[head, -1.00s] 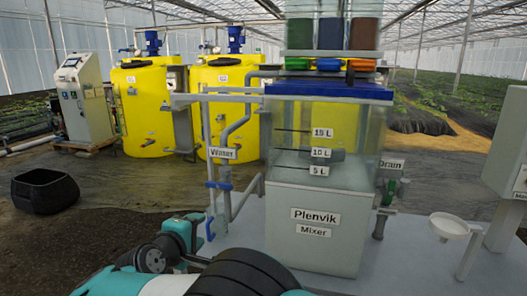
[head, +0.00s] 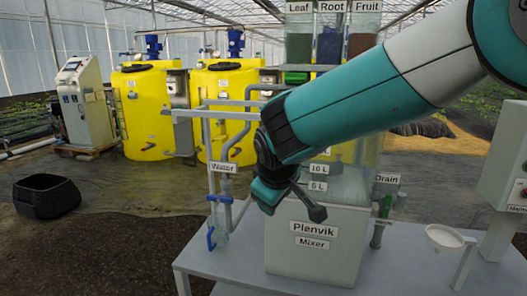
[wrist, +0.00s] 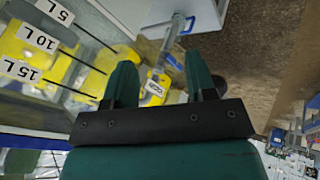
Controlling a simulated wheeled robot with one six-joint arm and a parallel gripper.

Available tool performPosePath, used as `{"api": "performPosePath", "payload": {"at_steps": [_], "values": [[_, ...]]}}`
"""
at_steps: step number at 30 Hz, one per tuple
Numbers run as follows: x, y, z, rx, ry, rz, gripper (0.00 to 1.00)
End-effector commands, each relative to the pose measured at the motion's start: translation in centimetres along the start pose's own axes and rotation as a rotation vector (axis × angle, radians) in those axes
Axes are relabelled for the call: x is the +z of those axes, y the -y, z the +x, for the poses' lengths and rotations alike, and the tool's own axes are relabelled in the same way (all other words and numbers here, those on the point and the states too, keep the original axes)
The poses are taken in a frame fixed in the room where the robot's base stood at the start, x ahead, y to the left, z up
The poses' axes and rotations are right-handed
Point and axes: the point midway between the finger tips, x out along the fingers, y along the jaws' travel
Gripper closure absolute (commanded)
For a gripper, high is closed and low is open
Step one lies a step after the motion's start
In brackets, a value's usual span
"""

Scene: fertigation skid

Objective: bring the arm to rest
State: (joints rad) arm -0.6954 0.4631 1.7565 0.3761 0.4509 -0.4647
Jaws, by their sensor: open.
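My teal and grey arm reaches in from the upper right in the head view and crosses in front of the clear mixer tank (head: 350,185). My gripper (head: 288,206) hangs at its end before the tank's lower part, above the Plenvik Mixer labels. In the wrist view my gripper (wrist: 160,62) shows two dark green fingers spread apart with nothing held between them. The tank's scale with 5 L, 10 L and 15 L marks (wrist: 40,40) lies left of the fingers there. The arm hides much of the tank in the head view.
The water pipe with its blue valve handle (head: 211,238) stands just left of my gripper. Leaf, Root and Fruit hoppers (head: 331,45) are above the tank. A funnel (head: 444,236) and grey cabinet (head: 508,165) stand right. A black tub (head: 46,194) sits on the floor left.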

Motion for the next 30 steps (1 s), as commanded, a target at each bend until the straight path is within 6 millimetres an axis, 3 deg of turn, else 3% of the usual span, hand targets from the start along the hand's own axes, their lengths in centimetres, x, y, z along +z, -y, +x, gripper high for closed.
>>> {"api": "performPosePath", "payload": {"at_steps": [1,5,9,13,18,30], "values": [[2.5,-1.0,-3.0,-0.068,0.011,0.055,0.49],[9.1,-0.2,-9.1,-0.255,0.05,0.178,0.49],[15.6,2.9,-15.1,-0.433,0.094,0.287,0.49],[19.9,6.1,-19.1,-0.552,0.126,0.351,0.49],[22.3,8.6,-21.3,-0.624,0.148,0.385,0.49],[22.6,8.9,-21.4,-0.633,0.151,0.386,0.49]]}}
